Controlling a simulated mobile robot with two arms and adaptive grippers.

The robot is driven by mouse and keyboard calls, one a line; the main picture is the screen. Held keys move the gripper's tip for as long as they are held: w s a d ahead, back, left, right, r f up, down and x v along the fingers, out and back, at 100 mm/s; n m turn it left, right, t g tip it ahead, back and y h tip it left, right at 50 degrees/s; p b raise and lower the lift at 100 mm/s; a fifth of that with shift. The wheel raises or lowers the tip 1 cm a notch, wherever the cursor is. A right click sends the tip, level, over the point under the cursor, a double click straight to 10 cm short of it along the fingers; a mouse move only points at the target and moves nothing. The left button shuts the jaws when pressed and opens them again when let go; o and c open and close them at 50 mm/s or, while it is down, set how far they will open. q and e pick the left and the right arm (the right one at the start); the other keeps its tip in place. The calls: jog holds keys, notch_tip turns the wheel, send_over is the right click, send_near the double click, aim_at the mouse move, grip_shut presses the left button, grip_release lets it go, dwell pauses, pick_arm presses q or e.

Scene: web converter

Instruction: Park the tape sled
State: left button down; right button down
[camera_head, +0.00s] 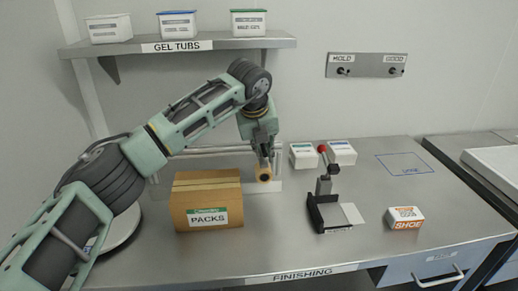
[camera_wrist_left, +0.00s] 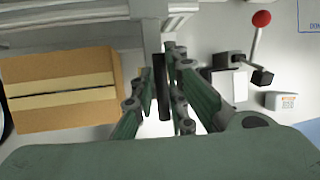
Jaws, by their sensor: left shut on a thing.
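My left gripper (camera_head: 265,158) reaches down to the back of the finishing bench, just behind and right of the packs box. It is shut on a dark upright bar (camera_wrist_left: 164,92), which stands between the fingers in the left wrist view. In the head view a tan round piece (camera_head: 264,174) with a dark centre shows right below the fingertips, in front of the pale rail (camera_head: 210,150) along the back. This looks like the tape sled, but the fingers hide much of it. My right gripper is not in view.
The cardboard packs box (camera_head: 207,202) stands close left of the gripper. A blue outlined area (camera_head: 402,163) at the right back is clear.

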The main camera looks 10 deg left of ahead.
pick_arm(q)
jog(key=c, duration=2.2)
grip_release()
jog(key=shift+d+r, duration=0.15)
jog(key=shift+d, duration=0.15)
jog(key=o, duration=0.4)
jog(key=shift+d, duration=0.2)
jog(key=shift+a, duration=0.15)
jog(key=v, duration=1.1)
jog(key=shift+s+r, duration=0.2)
jog(key=shift+r, duration=0.2)
jog(key=shift+a, duration=0.1)
